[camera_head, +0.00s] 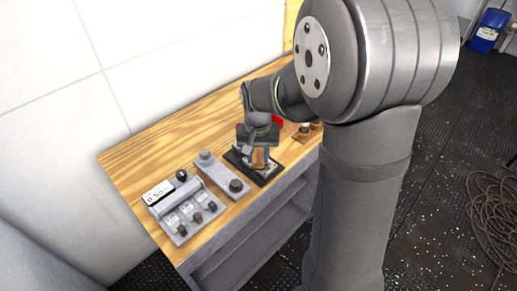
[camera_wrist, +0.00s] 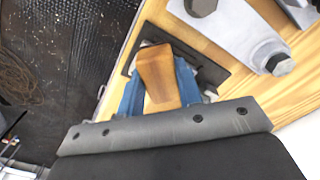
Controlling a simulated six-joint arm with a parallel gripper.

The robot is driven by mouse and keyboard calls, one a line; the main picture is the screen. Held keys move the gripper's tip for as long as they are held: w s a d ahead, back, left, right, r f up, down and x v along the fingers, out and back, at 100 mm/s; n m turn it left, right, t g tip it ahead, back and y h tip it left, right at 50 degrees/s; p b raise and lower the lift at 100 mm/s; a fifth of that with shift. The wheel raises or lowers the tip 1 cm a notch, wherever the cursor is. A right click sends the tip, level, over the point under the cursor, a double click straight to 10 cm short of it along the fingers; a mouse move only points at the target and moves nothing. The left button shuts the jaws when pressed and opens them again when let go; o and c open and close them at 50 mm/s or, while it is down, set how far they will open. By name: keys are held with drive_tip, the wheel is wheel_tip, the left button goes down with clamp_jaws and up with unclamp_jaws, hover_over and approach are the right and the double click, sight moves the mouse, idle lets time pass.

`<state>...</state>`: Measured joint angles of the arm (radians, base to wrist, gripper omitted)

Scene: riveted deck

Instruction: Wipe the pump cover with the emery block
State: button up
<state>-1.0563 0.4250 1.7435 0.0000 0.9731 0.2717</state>
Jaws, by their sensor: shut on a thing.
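The emery block, seen as a brown wooden block (camera_wrist: 157,73), is between the blue fingers of my gripper (camera_wrist: 158,82), which is shut on it. In the head view my gripper (camera_head: 260,157) points down over a dark rectangular plate (camera_head: 272,177) on the bench. The block's underside is hidden, so I cannot tell whether it touches the plate. A grey plate with two raised bolt-like parts (camera_head: 220,174) lies just left of it and looks like the pump cover; it also shows in the wrist view (camera_wrist: 238,33).
A grey control box (camera_head: 183,215) with a display and several knobs sits at the bench's left front. A red object (camera_head: 277,121) and a small wooden piece (camera_head: 301,138) are behind the gripper. The wooden bench top (camera_head: 145,150) is clear at the back left, along the wall.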

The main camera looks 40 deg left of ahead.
drive_tip(key=shift+f, duration=1.6)
drive_tip(key=shift+w+f, duration=0.4)
drive_tip(key=shift+c, duration=0.3)
drive_tip(key=shift+w+f, duration=0.2)
drive_tip(key=shift+w, duration=0.4)
drive_tip(key=shift+w+f, duration=0.15)
drive_tip(key=shift+w, duration=2.25)
drive_tip(key=s, duration=0.6)
drive_tip(key=shift+s, duration=0.3)
drive_tip(key=shift+s+r, duration=0.15)
drive_tip(key=shift+r, duration=3.95)
